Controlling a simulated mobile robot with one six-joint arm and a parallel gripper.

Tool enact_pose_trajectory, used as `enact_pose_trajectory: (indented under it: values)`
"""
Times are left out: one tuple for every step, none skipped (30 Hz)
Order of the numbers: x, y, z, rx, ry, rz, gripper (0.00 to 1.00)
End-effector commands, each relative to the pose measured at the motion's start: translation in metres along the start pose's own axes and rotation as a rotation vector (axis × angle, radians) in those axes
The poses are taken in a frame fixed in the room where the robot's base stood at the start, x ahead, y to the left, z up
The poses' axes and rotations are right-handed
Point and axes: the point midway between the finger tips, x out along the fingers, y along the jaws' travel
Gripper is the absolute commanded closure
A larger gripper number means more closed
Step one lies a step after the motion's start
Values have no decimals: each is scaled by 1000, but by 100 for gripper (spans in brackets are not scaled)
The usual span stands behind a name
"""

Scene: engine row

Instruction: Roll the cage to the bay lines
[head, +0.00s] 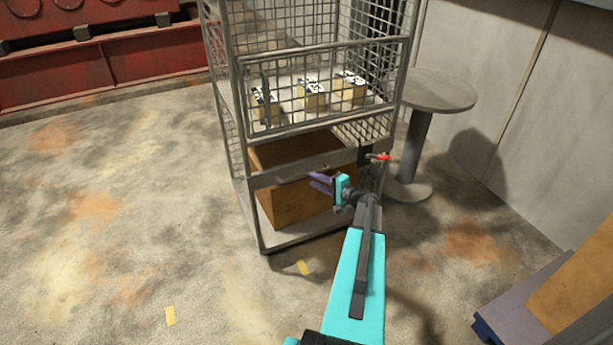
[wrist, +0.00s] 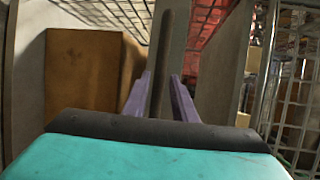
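The cage (head: 241,130) is a tall grey wire-mesh trolley standing upright in the middle of the head view. Its front has a horizontal rail across it at about mid height. My gripper (head: 316,181) has purple fingers and is at this rail, near the cage's right front side. In the wrist view the gripper (wrist: 160,85) has its two fingers apart, with a thin grey bar (wrist: 170,45) of the cage between them. I cannot tell whether the fingers touch the bar.
The cage carries several small labelled boxes (head: 311,95) on its shelf and a large brown box (head: 290,205) below. A red-tipped latch (head: 380,157) is on its right front. A round table (head: 437,92) stands close at right. A low platform (head: 520,305) is lower right. The left floor is clear.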

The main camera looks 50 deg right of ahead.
Motion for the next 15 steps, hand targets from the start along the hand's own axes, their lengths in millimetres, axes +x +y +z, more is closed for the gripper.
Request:
enact_pose_trajectory:
  values:
    - [9, -1, 0, 0, -3, 0, 75]
    - [14, -1, 0, 0, -3, -1, 75]
    - [19, -1, -1, 1, -3, -1, 75]
    - [23, -1, -1, 1, -2, -1, 75]
    - [27, -1, -1, 1, -2, 0, 75]
    - [33, 0, 0, 1, -2, 0, 75]
    - [36, 0, 0, 1, -3, 0, 75]
    - [40, 0, 0, 1, -3, 0, 75]
    - [43, 0, 0, 1, -2, 0, 75]
    - [46, 0, 0, 1, -2, 0, 75]
    - [48, 0, 0, 1, -1, 0, 75]
    - [51, 0, 0, 1, -1, 0, 75]
    - [53, 0, 0, 1, -1, 0, 75]
    - [54, 0, 0, 1, -1, 0, 75]
    - [56, 0, 0, 1, -1, 0, 75]
